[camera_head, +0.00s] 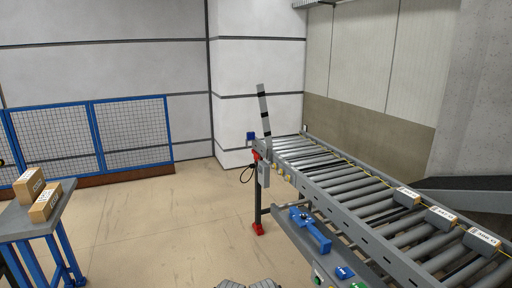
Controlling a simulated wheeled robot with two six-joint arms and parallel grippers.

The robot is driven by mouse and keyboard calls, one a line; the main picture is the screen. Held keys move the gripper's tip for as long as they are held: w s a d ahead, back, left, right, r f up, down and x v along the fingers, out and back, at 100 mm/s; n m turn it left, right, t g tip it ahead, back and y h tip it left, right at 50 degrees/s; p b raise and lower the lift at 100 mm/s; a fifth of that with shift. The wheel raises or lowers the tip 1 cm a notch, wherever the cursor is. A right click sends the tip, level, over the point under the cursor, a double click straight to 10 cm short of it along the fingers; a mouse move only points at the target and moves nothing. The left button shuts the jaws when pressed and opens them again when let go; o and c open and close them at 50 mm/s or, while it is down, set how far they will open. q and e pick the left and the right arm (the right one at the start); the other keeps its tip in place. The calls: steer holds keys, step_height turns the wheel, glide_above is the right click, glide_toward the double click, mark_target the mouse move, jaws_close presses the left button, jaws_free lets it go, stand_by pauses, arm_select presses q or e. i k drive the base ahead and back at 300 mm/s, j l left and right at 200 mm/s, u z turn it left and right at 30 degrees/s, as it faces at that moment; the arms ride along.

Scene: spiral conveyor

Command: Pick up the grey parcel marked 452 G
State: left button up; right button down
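Three grey parcels with white labels sit in a row on the roller conveyor (350,207) at the right. The farthest parcel (405,201) is the smallest in view, the middle parcel (437,222) comes after it, and the nearest parcel (477,244) is close to the right edge. Their label print is too small to read surely, so I cannot tell which one is marked 452 G.
A grey table with blue legs (66,250) at the left bears two brown boxes (29,184) (45,203). A blue scanner-like device (312,231) lies on a side shelf by the conveyor. Blue mesh fencing (130,132) stands behind. Open floor lies between table and conveyor.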

mark_target(405, 197)
steer(key=z, duration=1.75)
steer(key=i+j+z, duration=0.1)
steer(key=j+z, duration=0.45)
steer(key=z, duration=0.2)
steer(key=j+z, duration=0.5)
steer(key=j, duration=0.35)
steer(key=j+z, duration=0.15)
steer(key=j, duration=0.3)
steer(key=k+j+z, duration=0.15)
steer(key=j, duration=0.35)
steer(key=k+j+z, duration=0.1)
steer(key=j, duration=0.35)
steer(key=k+j+z, duration=0.15)
steer(key=j, duration=0.3)
steer(key=k+j, duration=0.1)
steer(key=j, duration=0.3)
steer(key=k+j, duration=0.1)
steer(key=j, duration=0.25)
steer(key=k+j, duration=0.1)
steer(key=j, duration=0.3)
steer(key=k+j, duration=0.1)
steer(key=j, duration=0.25)
